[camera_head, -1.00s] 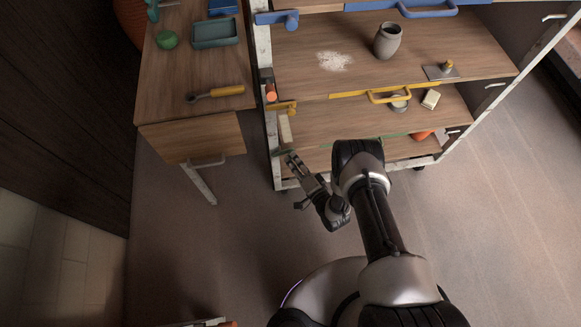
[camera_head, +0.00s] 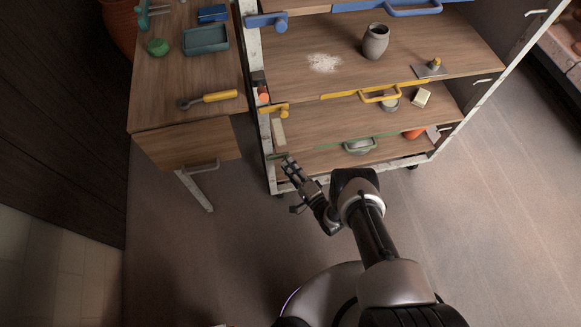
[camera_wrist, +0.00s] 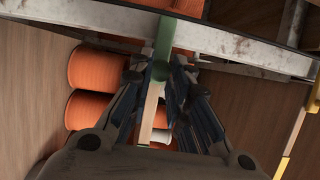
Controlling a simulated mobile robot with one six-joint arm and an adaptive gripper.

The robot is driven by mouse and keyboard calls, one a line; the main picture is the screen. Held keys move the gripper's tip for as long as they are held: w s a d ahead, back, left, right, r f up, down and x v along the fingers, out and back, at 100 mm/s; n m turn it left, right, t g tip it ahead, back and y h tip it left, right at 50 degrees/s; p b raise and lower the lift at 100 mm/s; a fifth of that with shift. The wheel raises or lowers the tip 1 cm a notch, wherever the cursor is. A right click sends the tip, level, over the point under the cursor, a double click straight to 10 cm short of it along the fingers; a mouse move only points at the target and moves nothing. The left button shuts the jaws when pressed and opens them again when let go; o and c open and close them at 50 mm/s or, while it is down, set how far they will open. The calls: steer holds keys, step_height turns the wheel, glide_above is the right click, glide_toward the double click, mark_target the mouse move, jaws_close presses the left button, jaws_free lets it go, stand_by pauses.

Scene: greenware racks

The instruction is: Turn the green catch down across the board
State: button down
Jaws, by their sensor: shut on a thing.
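The green catch (camera_head: 276,156) is on the rack's left post, at the lowest board. In the wrist view its green bar (camera_wrist: 165,36) runs from the top of the picture down to between my fingers. My gripper (camera_head: 287,163) is at the catch in the head view; in the wrist view its fingers (camera_wrist: 160,76) are shut on the catch's end. The fingers hide part of that end.
Orange cylinders (camera_wrist: 91,68) lie behind the fingers in the wrist view. The yellow catch (camera_head: 274,110) and blue catch (camera_head: 268,21) are higher on the same post. A wooden table (camera_head: 185,143) stands to the left. The floor in front is clear.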

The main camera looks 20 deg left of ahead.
steer(key=shift+a+r, duration=0.25)
steer(key=shift+a, duration=0.05)
steer(key=c, duration=1.8)
jaws_free()
steer(key=shift+f, duration=0.1)
steer(key=o, duration=0.4)
steer(key=shift+d+f, duration=0.1)
steer(key=shift+c, duration=0.2)
steer(key=shift+d, duration=0.1)
steer(key=v, duration=1.2)
